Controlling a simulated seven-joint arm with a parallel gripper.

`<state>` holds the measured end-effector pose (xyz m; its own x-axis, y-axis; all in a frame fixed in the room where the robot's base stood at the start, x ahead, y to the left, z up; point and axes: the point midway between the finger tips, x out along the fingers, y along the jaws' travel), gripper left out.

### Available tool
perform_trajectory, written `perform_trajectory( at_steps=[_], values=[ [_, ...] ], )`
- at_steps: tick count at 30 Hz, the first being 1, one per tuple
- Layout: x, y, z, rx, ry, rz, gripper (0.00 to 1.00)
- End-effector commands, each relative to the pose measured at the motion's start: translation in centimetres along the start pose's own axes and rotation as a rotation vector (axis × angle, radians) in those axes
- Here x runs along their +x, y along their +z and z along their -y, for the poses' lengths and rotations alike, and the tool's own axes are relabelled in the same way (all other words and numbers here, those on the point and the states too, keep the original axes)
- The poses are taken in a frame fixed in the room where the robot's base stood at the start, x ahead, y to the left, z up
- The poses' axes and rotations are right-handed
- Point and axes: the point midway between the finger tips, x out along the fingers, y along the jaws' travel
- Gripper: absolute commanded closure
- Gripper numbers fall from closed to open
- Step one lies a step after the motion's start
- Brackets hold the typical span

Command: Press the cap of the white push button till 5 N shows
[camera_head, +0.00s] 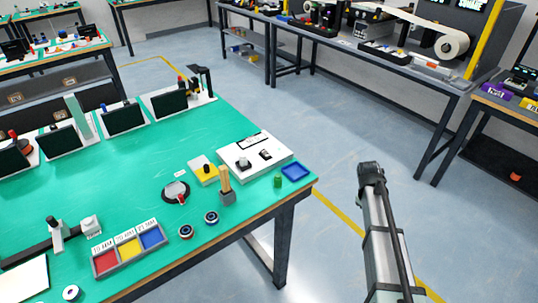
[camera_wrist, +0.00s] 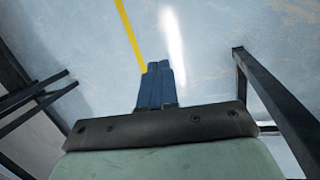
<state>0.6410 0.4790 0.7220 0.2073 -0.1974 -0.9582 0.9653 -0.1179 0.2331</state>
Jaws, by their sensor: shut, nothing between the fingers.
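In the head view a white box (camera_head: 276,157) stands near the right corner of the green table. The cap looks like the white push button, but the picture is too small to be sure. No reading can be made out. In the wrist view my gripper (camera_wrist: 159,68) is shut and empty, its blue fingers together over bare floor. The button is not in the wrist view. My arm is right of the table in the head view, apart from the box.
A yellow box with a black knob (camera_head: 205,168), a holder with wooden sticks (camera_head: 226,197), a green block (camera_head: 278,181) and a blue tray (camera_head: 297,171) surround the white box. A three-colour bin (camera_head: 128,248) is at front left. Table legs (camera_wrist: 275,95) flank the floor.

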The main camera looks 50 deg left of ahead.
Motion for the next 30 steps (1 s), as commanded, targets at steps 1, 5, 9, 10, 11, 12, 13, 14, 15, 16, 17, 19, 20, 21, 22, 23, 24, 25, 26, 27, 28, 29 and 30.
perform_trajectory(
  at_steps=[1,5,9,10,11,12,13,14,15,16,17,19,20,21,22,23,24,25,26,27,28,29,30],
  values=[
    [-1.7,-1.8,0.1,-0.033,0.020,-0.010,1.00],
    [-5.7,-5.1,0.8,-0.115,0.071,-0.026,1.00],
    [-9.8,-8.6,2.2,-0.211,0.131,-0.037,1.00],
    [-10.7,-9.3,2.7,-0.232,0.144,-0.038,1.00],
    [-11.5,-10.0,3.1,-0.252,0.157,-0.039,1.00],
    [-12.7,-10.9,3.7,-0.281,0.176,-0.040,1.00],
    [-13.6,-11.6,4.2,-0.301,0.190,-0.041,1.00],
    [-14.4,-12.3,4.7,-0.322,0.203,-0.041,1.00],
    [-15.5,-13.1,5.4,-0.350,0.221,-0.041,1.00],
    [-16.3,-13.7,6.0,-0.370,0.235,-0.041,1.00],
    [-17.1,-14.3,6.5,-0.390,0.249,-0.042,1.00],
    [-19.1,-15.7,7.8,-0.437,0.282,-0.042,1.00],
    [-19.9,-16.3,8.5,-0.458,0.296,-0.042,1.00],
    [-21.0,-17.0,9.3,-0.484,0.315,-0.041,1.00],
    [-21.9,-17.6,10.0,-0.504,0.329,-0.042,1.00],
    [-22.7,-18.1,10.6,-0.523,0.344,-0.042,1.00],
    [-23.8,-18.8,11.5,-0.549,0.363,-0.042,1.00],
    [-24.6,-19.3,12.1,-0.568,0.377,-0.042,1.00],
    [-25.5,-19.8,12.8,-0.588,0.392,-0.041,1.00],
    [-26.7,-20.4,13.7,-0.612,0.411,-0.041,1.00],
    [-27.6,-20.9,14.5,-0.630,0.426,-0.042,1.00],
    [-28.4,-21.3,15.1,-0.648,0.441,-0.041,1.00],
    [-29.5,-21.9,16.2,-0.672,0.459,-0.042,1.00]
  ],
)
